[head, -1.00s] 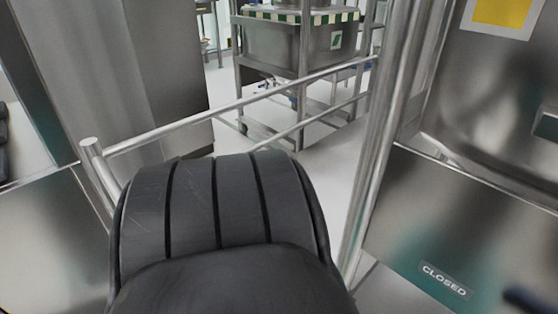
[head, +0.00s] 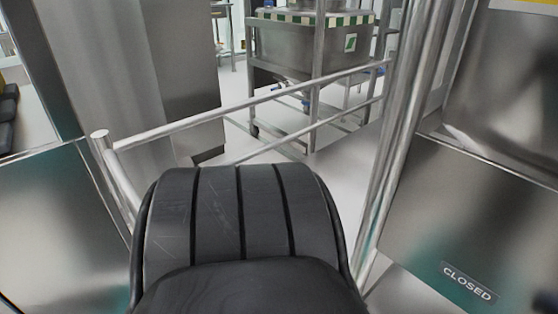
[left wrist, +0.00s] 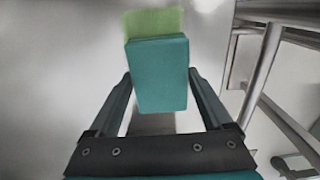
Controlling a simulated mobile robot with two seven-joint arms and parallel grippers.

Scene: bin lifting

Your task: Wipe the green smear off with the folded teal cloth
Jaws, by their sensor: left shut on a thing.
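In the left wrist view, my left gripper (left wrist: 160,88) is shut on the folded teal cloth (left wrist: 160,75), a thick block held between its two dark fingers. The green smear (left wrist: 152,22) shows as a pale green patch just beyond the cloth's far edge, on a grey metallic surface. The cloth overlaps the lower part of the smear in the picture; whether it touches the surface I cannot tell. The head view shows neither the cloth nor the smear nor my left gripper. My right gripper is not in view.
In the head view, metal rails (head: 245,104) cross ahead of me. A steel panel with a "CLOSED" label (head: 469,283) stands at the right. A steel bin on a frame (head: 300,50) stands beyond the rails. In the left wrist view, metal tubes (left wrist: 262,70) run along the right side.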

